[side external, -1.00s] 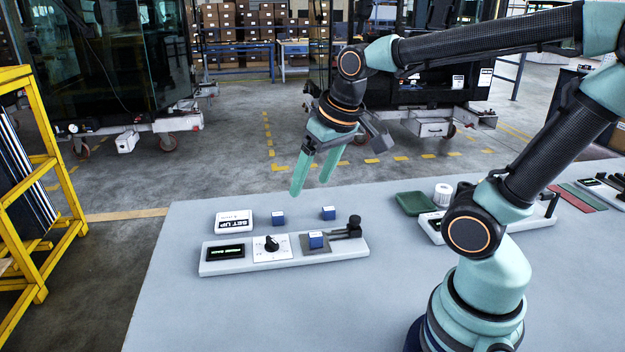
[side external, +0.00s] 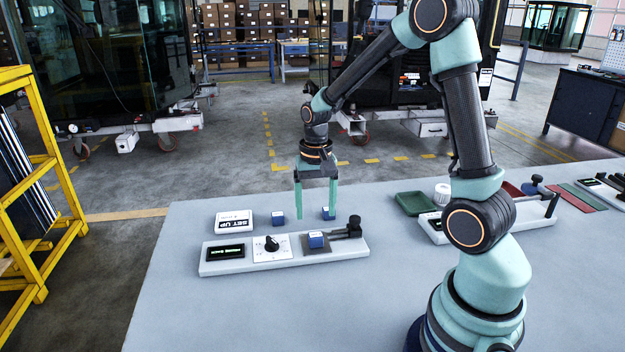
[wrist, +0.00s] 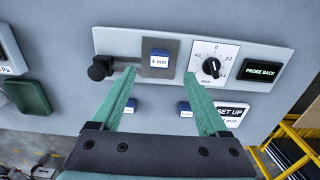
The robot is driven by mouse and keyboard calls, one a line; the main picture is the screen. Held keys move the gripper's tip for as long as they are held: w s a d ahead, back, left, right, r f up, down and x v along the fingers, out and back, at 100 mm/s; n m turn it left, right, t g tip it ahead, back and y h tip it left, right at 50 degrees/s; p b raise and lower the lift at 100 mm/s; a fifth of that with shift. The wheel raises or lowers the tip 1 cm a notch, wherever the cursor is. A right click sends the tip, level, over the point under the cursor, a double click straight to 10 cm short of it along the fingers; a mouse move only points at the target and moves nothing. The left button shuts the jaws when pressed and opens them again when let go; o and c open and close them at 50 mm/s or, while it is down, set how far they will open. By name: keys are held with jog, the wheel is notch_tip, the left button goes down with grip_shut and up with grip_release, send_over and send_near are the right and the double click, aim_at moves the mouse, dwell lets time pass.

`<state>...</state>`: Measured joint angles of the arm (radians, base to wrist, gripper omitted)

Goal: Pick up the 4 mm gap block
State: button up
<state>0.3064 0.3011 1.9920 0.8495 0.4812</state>
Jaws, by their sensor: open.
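The 4 mm block (wrist: 160,60) is blue with a white label reading "4 mm" in the wrist view. It sits on the dark plate of the long grey fixture; in the side view the block (side external: 316,240) is on the same plate. My gripper (side external: 316,213) is open and empty, fingers pointing down, behind and above the fixture. In the wrist view my gripper's fingertips (wrist: 160,75) lie either side of the block's line, apart from it. Two other blue blocks stand behind the fixture, one left (side external: 279,218) and one right (side external: 328,214), the latter partly covered by a finger.
The fixture (side external: 220,268) carries a black dial (wrist: 211,67), a display reading "PROBE BACK" (wrist: 263,70) and a black-knobbed slide (wrist: 100,68) beside the block. A "SET UP" sign (side external: 235,221) stands behind it. A green tray (side external: 413,203) is to the right. The front table is clear.

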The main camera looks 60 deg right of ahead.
aim_at(315, 234)
jog(key=f, duration=0.8)
jog(key=shift+w+d, duration=0.15)
jog(key=shift+d, duration=0.05)
jog(key=shift+c, duration=0.3)
grip_shut()
